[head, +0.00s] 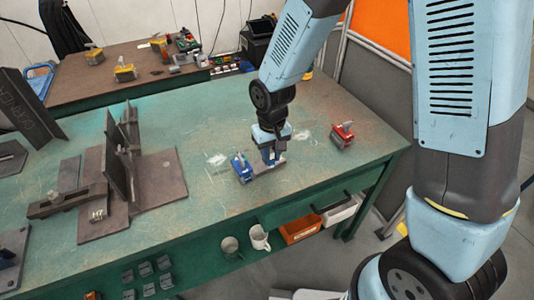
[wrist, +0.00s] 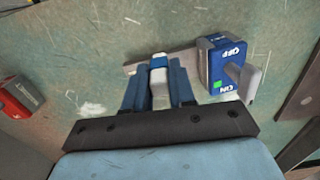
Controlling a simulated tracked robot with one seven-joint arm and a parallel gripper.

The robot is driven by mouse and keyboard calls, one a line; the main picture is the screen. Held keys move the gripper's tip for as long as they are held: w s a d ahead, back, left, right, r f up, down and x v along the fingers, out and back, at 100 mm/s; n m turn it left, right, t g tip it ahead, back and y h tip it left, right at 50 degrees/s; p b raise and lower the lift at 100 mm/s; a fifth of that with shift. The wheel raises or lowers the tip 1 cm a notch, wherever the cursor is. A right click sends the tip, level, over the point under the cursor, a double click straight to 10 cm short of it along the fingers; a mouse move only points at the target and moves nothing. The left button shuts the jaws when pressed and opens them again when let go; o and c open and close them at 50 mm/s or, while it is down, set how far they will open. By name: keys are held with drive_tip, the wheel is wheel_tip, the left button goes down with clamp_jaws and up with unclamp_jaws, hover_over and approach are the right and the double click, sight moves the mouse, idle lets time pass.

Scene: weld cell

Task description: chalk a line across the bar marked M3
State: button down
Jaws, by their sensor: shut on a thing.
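My gripper (head: 269,155) points down over the green bench, near its front edge. In the wrist view its blue fingers (wrist: 158,82) are shut on a small white piece with a blue band (wrist: 158,63), which looks like the chalk. A flat grey-brown bar (head: 272,165) lies on the bench under the gripper; it also shows in the wrist view (wrist: 184,58). The chalk's tip is over or on this bar; contact cannot be told. I can read no M3 mark on it. A blue block with white lettering (wrist: 224,64) sits at or over the bar's one end.
A red block (head: 342,135) stands to the right on the bench. Dark steel plates and uprights (head: 118,165) stand to the left, with a piece that seems marked M7 (head: 97,214). Two mugs (head: 259,238) and an orange bin (head: 300,228) are below the front edge.

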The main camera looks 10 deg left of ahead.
drive_tip(key=shift+f, duration=0.3)
idle(0.4)
drive_tip(key=shift+w+a+f, duration=0.1)
drive_tip(key=shift+w+a, duration=0.45)
drive_tip(key=shift+w, duration=0.2)
drive_tip(key=shift+w+a, duration=0.5)
drive_tip(key=shift+w, duration=0.25)
idle(0.5)
drive_tip(key=shift+w+a, duration=0.1)
drive_tip(key=shift+w, duration=0.05)
drive_tip(key=shift+w+a, duration=0.2)
drive_tip(key=shift+w, duration=0.1)
idle(0.4)
wheel_tip(320, 180, up, 7)
idle(0.8)
idle(0.5)
drive_tip(key=shift+w+f, duration=0.15)
drive_tip(key=shift+f, duration=3)
